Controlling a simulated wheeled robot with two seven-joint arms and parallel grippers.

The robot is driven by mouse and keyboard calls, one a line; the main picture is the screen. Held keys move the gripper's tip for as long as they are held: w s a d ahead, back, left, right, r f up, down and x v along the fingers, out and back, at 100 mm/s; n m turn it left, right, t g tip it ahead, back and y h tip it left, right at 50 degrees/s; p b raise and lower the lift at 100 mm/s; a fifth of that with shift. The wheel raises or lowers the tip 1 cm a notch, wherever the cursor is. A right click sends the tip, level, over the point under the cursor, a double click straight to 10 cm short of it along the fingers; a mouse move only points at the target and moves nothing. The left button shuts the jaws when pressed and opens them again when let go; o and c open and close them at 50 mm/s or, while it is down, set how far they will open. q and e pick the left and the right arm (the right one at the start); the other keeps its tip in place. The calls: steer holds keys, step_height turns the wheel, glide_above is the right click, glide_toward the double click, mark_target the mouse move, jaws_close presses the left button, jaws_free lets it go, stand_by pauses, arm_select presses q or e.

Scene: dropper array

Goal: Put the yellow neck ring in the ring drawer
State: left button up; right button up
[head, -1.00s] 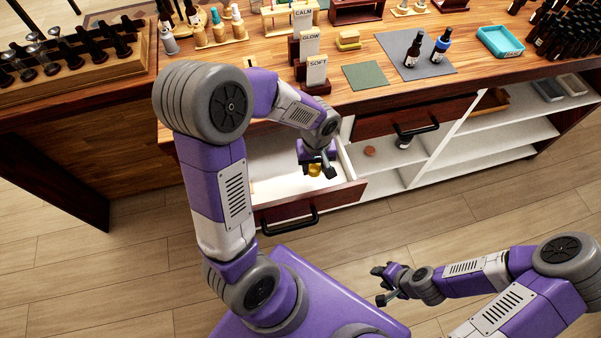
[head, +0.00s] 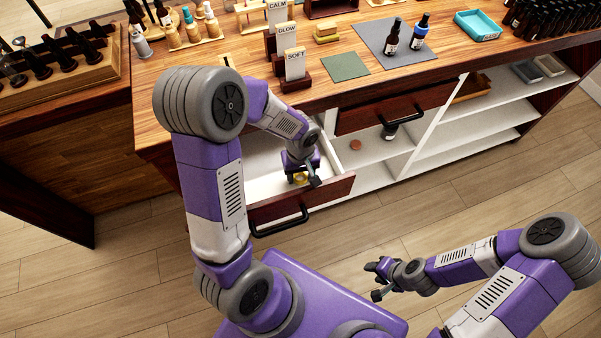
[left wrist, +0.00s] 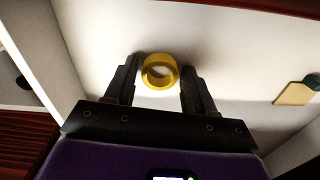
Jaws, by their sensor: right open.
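The yellow neck ring (left wrist: 160,72) lies on the white floor of the open drawer (left wrist: 228,72), between the fingertips of my left gripper (left wrist: 161,75) in the left wrist view. A narrow gap shows beside it, so this gripper looks open around the ring. In the head view the ring (head: 300,179) shows below my left gripper (head: 303,178), partly hidden by it. The pulled-out drawer (head: 320,196) has a dark wood front and black handle. My right gripper (head: 378,280) is open and empty above the floor, away from the drawer.
A small pale tan piece (left wrist: 296,91) lies in the drawer near its side wall. A closed drawer (head: 395,107) and open shelves (head: 470,135) are to the right. Bottles, card stands and a green mat (head: 345,67) are on the counter above.

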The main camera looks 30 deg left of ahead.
arm_select(q)
steer(key=shift+o, duration=1)
steer(key=shift+r, duration=0.15)
steer(key=shift+r+p, duration=0.35)
step_height(320, 180, up, 11)
steer(key=p, duration=0.3)
steer(key=shift+r+p, duration=0.2)
steer(key=shift+p, duration=0.15)
